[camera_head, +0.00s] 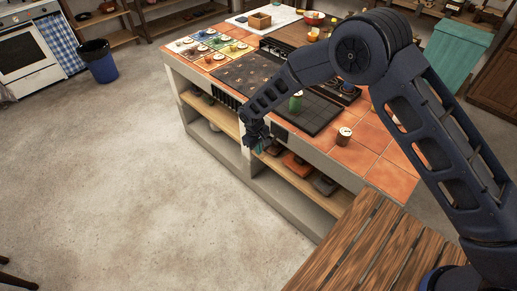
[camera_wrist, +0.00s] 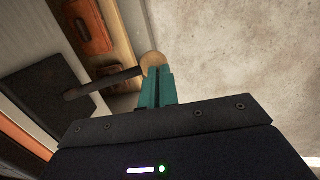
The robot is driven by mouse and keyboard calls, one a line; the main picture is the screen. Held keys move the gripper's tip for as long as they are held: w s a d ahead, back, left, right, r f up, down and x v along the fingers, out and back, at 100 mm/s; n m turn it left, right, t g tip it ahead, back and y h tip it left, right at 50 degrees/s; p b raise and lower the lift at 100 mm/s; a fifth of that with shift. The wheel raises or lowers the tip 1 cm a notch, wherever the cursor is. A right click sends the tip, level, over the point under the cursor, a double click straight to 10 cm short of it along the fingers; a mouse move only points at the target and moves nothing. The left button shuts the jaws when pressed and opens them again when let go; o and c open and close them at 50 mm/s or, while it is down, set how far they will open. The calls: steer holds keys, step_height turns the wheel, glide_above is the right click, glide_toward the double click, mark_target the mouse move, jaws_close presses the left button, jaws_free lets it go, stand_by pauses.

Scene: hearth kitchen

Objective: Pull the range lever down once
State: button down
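The range lever shows in the wrist view as a dark rod (camera_wrist: 104,82) ending in a round, light wooden knob (camera_wrist: 152,61). In the head view my gripper (camera_head: 262,147) is at the island's front, below the counter edge. The lever is not clearly distinguishable there.
The tiled island (camera_head: 370,160) has a dark cooktop (camera_head: 245,75), a green cylinder (camera_head: 296,101) and a small cup (camera_head: 343,136) on top. Open shelves below hold brown and dark items (camera_head: 297,164). A wooden slatted surface (camera_head: 345,250) stands at the near right. The floor (camera_head: 130,180) to the left is clear.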

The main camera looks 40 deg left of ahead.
steer(key=shift+s+d+f, duration=0.1)
steer(key=shift+d+f, duration=0.1)
steer(key=shift+f, duration=0.2)
step_height(320, 180, up, 14)
steer(key=s+a, duration=0.1)
steer(key=s, duration=0.1)
steer(key=shift+a+r, duration=0.25)
steer(key=shift+s, duration=0.1)
stand_by(0.4)
